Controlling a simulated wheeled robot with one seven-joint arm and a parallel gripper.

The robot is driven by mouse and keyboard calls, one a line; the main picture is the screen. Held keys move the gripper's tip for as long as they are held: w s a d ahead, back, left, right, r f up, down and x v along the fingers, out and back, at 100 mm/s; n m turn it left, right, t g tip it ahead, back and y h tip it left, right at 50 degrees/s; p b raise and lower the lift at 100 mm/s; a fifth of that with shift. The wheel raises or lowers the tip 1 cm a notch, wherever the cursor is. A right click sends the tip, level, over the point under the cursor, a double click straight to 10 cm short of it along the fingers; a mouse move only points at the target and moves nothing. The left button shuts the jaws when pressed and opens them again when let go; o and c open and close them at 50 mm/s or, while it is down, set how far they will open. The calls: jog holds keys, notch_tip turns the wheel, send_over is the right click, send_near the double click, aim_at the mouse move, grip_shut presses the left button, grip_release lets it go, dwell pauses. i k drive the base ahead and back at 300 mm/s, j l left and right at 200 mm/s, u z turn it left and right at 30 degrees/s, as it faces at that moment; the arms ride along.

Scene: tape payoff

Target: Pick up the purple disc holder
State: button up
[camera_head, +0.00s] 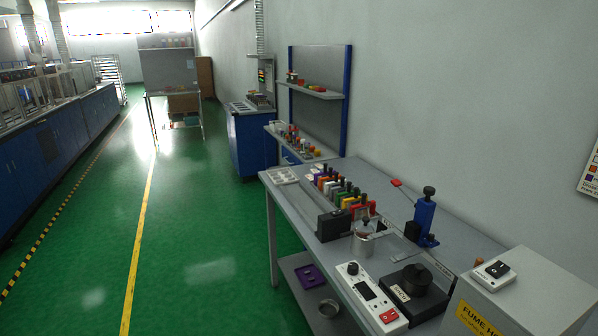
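A flat purple square piece (307,279) lies on the lower shelf of the workbench, near the shelf's left edge. It seems to be the purple disc holder, with a faint round shape in its middle. It lies under the grey bench top, with its visible upper face uncovered. No part of my gripper shows in this view.
The bench top (290,196) carries a row of coloured holders (343,190), a metal pot (363,243), a blue press (424,218) and a control box (370,296). Green floor (210,240) is clear left of the bench.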

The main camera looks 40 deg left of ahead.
aim_at(325, 173)
jog(key=u, duration=0.65)
jog(key=l+u, duration=0.3)
jog(key=k+l+u, duration=0.1)
jog(key=u, duration=0.2)
